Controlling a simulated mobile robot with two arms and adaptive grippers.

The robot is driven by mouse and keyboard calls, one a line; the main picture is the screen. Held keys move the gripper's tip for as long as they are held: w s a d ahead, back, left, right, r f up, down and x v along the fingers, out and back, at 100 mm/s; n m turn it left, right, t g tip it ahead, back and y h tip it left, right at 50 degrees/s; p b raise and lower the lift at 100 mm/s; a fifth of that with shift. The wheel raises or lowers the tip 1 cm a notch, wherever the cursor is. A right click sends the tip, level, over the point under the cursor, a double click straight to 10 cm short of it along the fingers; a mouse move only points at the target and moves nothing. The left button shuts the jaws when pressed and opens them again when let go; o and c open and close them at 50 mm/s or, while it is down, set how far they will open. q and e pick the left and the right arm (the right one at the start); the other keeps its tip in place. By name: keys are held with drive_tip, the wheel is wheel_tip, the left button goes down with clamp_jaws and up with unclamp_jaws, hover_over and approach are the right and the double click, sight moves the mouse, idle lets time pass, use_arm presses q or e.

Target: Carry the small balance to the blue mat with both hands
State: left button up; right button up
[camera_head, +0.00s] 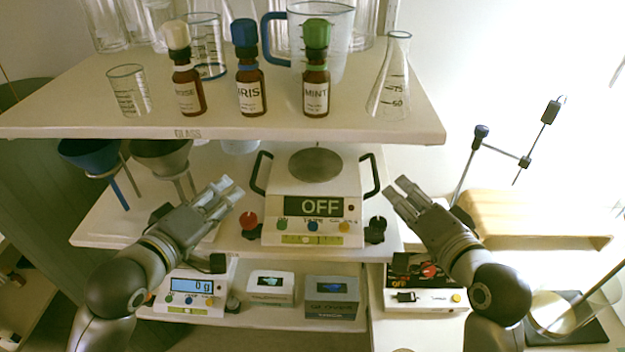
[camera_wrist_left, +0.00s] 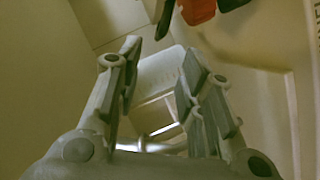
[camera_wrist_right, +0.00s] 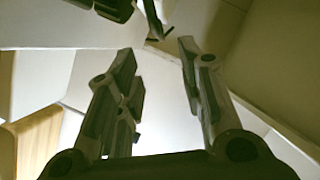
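A white balance (camera_head: 314,192) with a round metal pan, a dark display reading OFF and a black handle on each side stands on the middle shelf. Another balance (camera_head: 190,294) with a lit display reading 0 g stands on the lower shelf. My left gripper (camera_head: 226,192) is open and empty, left of the OFF balance and apart from its left handle (camera_head: 262,173). My right gripper (camera_head: 402,190) is open and empty, right of its right handle (camera_head: 371,176). Both wrist views show spread fingers with nothing between them. I cannot make out a blue mat.
The upper shelf (camera_head: 225,128), holding bottles and glassware, overhangs behind the balance. A red knob (camera_head: 249,221) and black knob (camera_head: 376,229) flank the balance. Funnels (camera_head: 90,156) stand left. Two small boxes (camera_head: 332,297) sit below. A wooden stand (camera_head: 540,220) is at right.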

sight(255, 169)
use_arm(q)
drive_tip(key=shift+s, duration=0.15)
use_arm(e)
drive_tip(key=shift+s, duration=0.1)
use_arm(q)
drive_tip(key=shift+d, duration=0.1)
